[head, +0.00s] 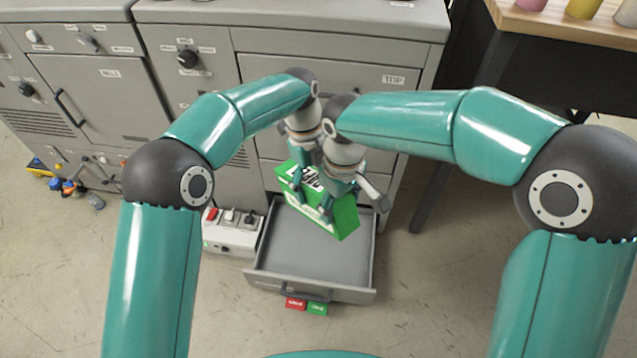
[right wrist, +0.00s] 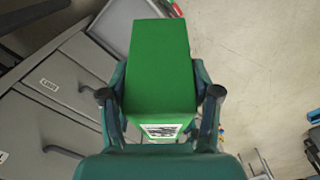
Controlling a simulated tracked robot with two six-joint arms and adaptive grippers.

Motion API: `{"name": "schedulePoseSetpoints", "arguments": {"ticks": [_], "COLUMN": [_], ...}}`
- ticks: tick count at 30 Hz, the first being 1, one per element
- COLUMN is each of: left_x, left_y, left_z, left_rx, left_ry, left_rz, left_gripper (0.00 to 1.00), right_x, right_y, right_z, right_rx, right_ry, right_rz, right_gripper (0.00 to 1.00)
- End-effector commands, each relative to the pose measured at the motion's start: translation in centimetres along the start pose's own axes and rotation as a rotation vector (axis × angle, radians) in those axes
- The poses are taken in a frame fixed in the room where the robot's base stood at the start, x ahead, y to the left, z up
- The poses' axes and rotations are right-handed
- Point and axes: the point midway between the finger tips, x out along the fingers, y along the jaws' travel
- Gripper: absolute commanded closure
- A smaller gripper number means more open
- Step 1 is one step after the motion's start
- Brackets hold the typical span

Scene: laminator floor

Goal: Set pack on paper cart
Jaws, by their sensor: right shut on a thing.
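A green pack (head: 346,216) with white printed labels is held above an open grey drawer (head: 318,268). My right gripper (right wrist: 160,94) is shut on it; in the right wrist view one finger is on each side of the green block. In the head view my right gripper (head: 352,203) comes down over the pack from the right. My left gripper (head: 300,182) is close beside the pack's left end; its fingers partly overlap the pack, and their opening cannot be made out. I cannot make out a paper cart in either view.
Grey cabinets (head: 100,95) with knobs and handles stand behind the drawer. A small switch box (head: 232,238) is on the floor left of the drawer. Red and green tags (head: 306,305) sit at its front. A wooden-topped table (head: 570,28) is at upper right. Floor at right is clear.

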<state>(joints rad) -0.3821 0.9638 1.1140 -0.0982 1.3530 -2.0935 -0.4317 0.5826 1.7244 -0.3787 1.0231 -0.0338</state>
Motion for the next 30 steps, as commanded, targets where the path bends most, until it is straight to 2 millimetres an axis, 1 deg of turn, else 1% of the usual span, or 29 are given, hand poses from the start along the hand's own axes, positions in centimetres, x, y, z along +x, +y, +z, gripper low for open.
{"name": "schedulePoseSetpoints", "arguments": {"ticks": [1, 8, 9, 11, 12, 13, 15, 18, 27, 30], "left_x": [0.02, 0.03, 0.03, 0.03, 0.03, -0.18, -0.18, -0.14, -0.17, -0.18], "left_y": [-0.25, -0.46, -0.5, -0.54, -0.56, -0.63, -0.64, -0.56, -0.35, -0.31], "left_z": [-0.02, -0.13, -0.17, -0.23, -0.25, -0.3, -0.32, -0.28, -0.12, -0.09], "left_rx": [0.002, 0.004, 0.004, 0.005, 0.005, 0.006, 0.006, 0.005, 0.003, 0.002], "left_ry": [-0.002, -0.001, -0.001, 0.0, -0.001, -0.002, -0.002, -0.002, -0.002, -0.002], "left_rz": [-0.008, -0.013, -0.013, -0.014, -0.014, -0.017, -0.017, -0.015, -0.011, -0.011], "left_gripper": [0.43, 0.81, 0.88, 0.98, 1.0, 1.0, 1.0, 1.0, 1.0, 1.0], "right_x": [-0.28, -0.32, -0.31, -0.31, -0.3, -0.32, -0.31, -0.28, -0.18, -0.44], "right_y": [-0.25, -0.48, -0.49, -0.49, -0.49, -0.49, -0.49, -0.47, -0.3, -0.27], "right_z": [-0.24, -0.35, -0.36, -0.38, -0.39, -0.39, -0.39, -0.35, -0.19, -0.19], "right_rx": [-0.005, -0.011, -0.012, -0.012, -0.012, -0.013, -0.012, -0.011, -0.007, -0.006], "right_ry": [0.009, 0.012, 0.013, 0.013, 0.014, 0.014, 0.013, 0.012, 0.006, 0.006], "right_rz": [-0.003, -0.006, -0.006, -0.006, -0.006, -0.006, -0.006, -0.006, -0.004, -0.004], "right_gripper": [1.0, 1.0, 1.0, 1.0, 1.0, 0.33, 0.22, 0.07, 0.07, 0.07]}}
